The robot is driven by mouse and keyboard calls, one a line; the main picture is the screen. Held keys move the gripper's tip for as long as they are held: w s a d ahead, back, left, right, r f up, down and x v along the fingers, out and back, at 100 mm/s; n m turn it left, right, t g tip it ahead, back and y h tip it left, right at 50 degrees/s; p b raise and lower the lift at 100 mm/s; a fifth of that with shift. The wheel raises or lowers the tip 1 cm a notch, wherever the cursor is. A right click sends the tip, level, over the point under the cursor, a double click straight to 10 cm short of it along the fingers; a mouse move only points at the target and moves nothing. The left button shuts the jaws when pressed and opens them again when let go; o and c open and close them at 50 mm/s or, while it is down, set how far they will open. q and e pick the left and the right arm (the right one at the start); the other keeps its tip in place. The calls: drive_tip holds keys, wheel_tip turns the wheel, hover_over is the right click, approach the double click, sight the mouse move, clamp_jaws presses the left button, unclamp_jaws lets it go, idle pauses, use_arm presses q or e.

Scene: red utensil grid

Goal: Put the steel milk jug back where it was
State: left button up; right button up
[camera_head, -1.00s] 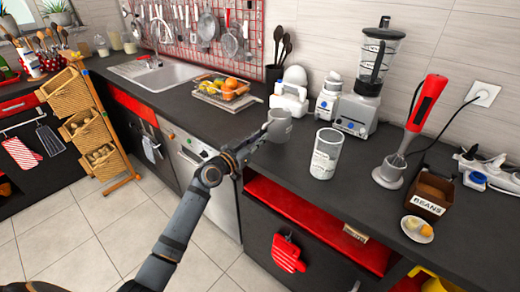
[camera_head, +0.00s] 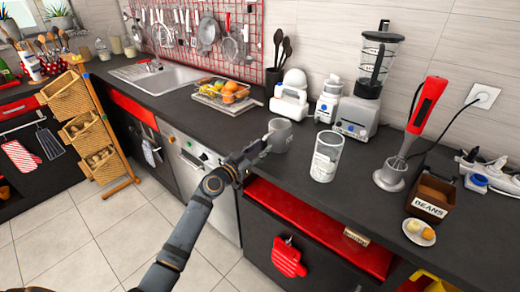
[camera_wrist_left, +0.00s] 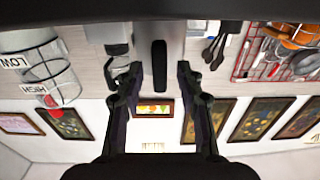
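The steel milk jug (camera_head: 281,135) stands upright on the dark counter, left of the tall clear measuring cup (camera_head: 326,156). My left gripper (camera_head: 264,144) is at the jug's near left side. In the left wrist view, which is upside down, the jug's grey body (camera_wrist_left: 173,28) is at the top and its dark handle (camera_wrist_left: 160,66) lies between my fingers. The fingers (camera_wrist_left: 161,78) are apart, with a gap showing on each side of the handle. My right gripper is not in view.
A white appliance (camera_head: 289,97) and a blender (camera_head: 362,100) stand behind the jug. A fruit basket (camera_head: 228,91) and sink (camera_head: 165,73) are to the left. A hand blender (camera_head: 413,125) and beans box (camera_head: 431,196) are to the right. Counter left of the jug is clear.

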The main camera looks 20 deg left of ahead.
use_arm(q)
drive_tip(key=b+v, duration=0.1)
drive_tip(key=v, duration=1.1)
drive_tip(key=a+f+n+g+y, duration=0.1)
drive_tip(key=a+f+y, duration=0.15)
drive_tip(key=f, duration=0.35)
drive_tip(key=a+f+n+y, duration=0.1)
drive_tip(key=a+f, duration=0.3)
drive_tip(key=f, duration=0.2)
drive_tip(key=s+a+f+n+g+y, duration=0.15)
drive_tip(key=s+f, duration=0.25)
drive_tip(key=f, duration=0.5)
drive_tip(key=s+a+f+g+y, duration=0.1)
drive_tip(key=s+a+f+g, duration=0.15)
drive_tip(key=f, duration=0.65)
drive_tip(key=s+a+f+n+g+y, duration=0.15)
drive_tip(key=s+f, duration=0.25)
drive_tip(key=f, duration=0.5)
drive_tip(key=s+d+f+g, duration=0.2)
drive_tip(key=s+f+g, duration=0.3)
drive_tip(key=s+f, duration=0.85)
drive_tip(key=s+d+f+g, duration=0.2)
drive_tip(key=s+d+f, duration=0.2)
drive_tip(key=s, duration=0.6)
drive_tip(key=s+d+f+m+g, duration=0.1)
drive_tip(key=s+d+f, duration=0.3)
drive_tip(key=s, duration=0.7)
drive_tip(key=shift+s+f+g, duration=0.25)
drive_tip(key=shift+f+g, duration=0.2)
drive_tip(key=shift+g, duration=0.3)
